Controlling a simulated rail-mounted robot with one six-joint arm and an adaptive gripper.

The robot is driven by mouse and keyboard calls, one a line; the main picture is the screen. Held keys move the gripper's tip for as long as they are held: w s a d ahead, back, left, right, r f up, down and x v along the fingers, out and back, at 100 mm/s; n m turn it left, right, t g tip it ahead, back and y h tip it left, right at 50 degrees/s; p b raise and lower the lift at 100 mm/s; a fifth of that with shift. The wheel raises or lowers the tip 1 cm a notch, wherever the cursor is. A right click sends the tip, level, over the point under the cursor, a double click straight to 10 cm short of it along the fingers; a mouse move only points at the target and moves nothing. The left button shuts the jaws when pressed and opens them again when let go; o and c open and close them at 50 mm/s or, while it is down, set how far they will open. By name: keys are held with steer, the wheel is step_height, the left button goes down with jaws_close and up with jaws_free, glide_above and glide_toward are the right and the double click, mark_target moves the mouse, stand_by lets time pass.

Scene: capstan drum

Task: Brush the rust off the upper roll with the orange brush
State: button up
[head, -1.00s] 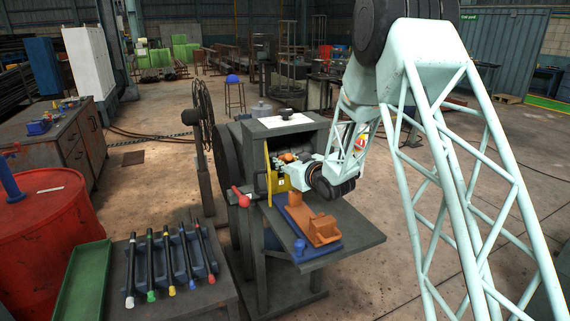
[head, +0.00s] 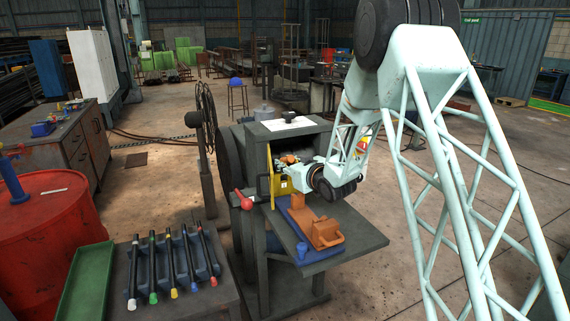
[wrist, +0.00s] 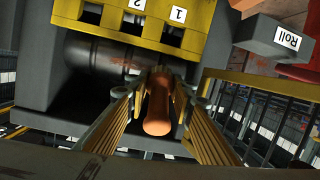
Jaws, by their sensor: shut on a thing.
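My gripper (wrist: 157,112) is shut on the orange brush (wrist: 158,108), whose rounded handle points toward the wrist camera. The brush's far end reaches to the dark roll (wrist: 92,60) behind the yellow plate, and the bristles are hidden. Whether they touch the roll cannot be told. Brownish rust patches show on the roll near the brush and the plate. In the head view, my gripper (head: 300,171) is at the open front of the grey machine housing (head: 258,135), with the orange brush (head: 288,159) just inside it. The roll itself is hard to make out there.
The yellow plate (wrist: 190,22) has openings labelled 1 and 2. A grey block labelled Roll (wrist: 268,40) sits at right. An orange holder (head: 326,233) stands on the blue mat (head: 318,254) on the machine's table. A red-knobbed lever (head: 248,204) sticks out at left.

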steer(key=shift+w+a, duration=0.2)
steer(key=shift+w, duration=0.25)
stand_by(0.5)
steer(key=d, duration=0.1)
steer(key=w+d, duration=0.1)
steer(key=d, duration=0.1)
steer(key=shift+w+d, duration=0.3)
steer(key=shift+w, duration=0.05)
stand_by(0.4)
steer(key=shift+w+d, duration=0.1)
steer(key=shift+d, duration=0.05)
steer(key=shift+w+d, duration=0.5)
steer(key=shift+d, duration=0.3)
steer(key=shift+w+d, duration=0.45)
steer(key=shift+d, duration=0.3)
steer(key=shift+d, duration=0.15)
steer(key=shift+w+d, duration=0.5)
steer(key=shift+d, duration=0.35)
steer(key=shift+w+d, duration=0.5)
steer(key=shift+d, duration=0.3)
